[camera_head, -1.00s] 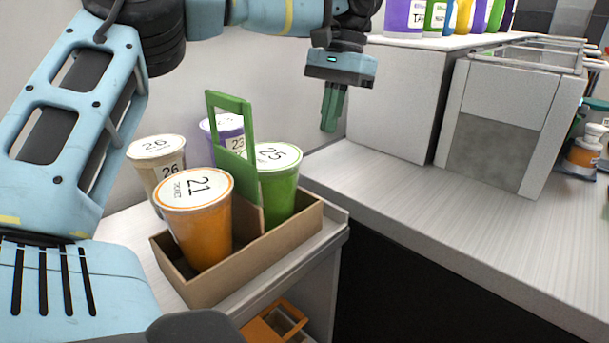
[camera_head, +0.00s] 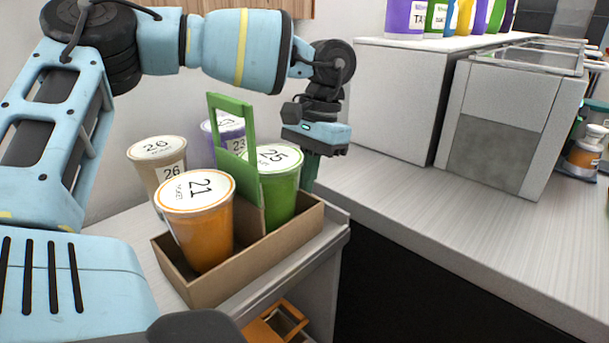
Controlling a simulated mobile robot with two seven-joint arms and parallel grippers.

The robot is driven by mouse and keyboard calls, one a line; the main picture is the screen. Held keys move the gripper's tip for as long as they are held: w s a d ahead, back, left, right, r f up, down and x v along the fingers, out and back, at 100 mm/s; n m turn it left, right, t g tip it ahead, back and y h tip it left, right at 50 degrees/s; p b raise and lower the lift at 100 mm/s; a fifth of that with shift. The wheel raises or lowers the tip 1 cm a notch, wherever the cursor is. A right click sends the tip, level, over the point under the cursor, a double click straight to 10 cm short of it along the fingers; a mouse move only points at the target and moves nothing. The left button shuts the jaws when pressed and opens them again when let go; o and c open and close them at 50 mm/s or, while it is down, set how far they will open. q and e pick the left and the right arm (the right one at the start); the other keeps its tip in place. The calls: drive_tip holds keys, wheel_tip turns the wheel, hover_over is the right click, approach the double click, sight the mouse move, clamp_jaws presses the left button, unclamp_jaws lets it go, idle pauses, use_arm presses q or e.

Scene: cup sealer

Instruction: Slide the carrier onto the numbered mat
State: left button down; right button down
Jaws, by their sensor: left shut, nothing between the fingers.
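The carrier (camera_head: 265,256) is a brown cardboard tray with a green upright handle (camera_head: 251,191). It stands on a light counter at the lower left. It holds an orange cup (camera_head: 200,232) marked 21, a green cup (camera_head: 283,200) marked 25, a beige cup (camera_head: 157,152) marked 26 and a purple cup (camera_head: 226,126) marked 23. My left gripper (camera_head: 310,176) is shut and empty, pointing down just right of and behind the green cup. Its fingertips are partly hidden by the carrier and cup, so I cannot tell whether they touch. No numbered mat is visible. My right gripper is not in view.
A long light counter (camera_head: 440,210) runs to the right and is clear at the front. A white box (camera_head: 393,100) and a metal bin unit (camera_head: 508,125) stand at its back. An orange object (camera_head: 290,318) sits below the carrier's counter.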

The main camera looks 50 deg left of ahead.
use_arm(q)
drive_tip(key=shift+s, duration=0.15)
drive_tip(key=shift+s, duration=0.1)
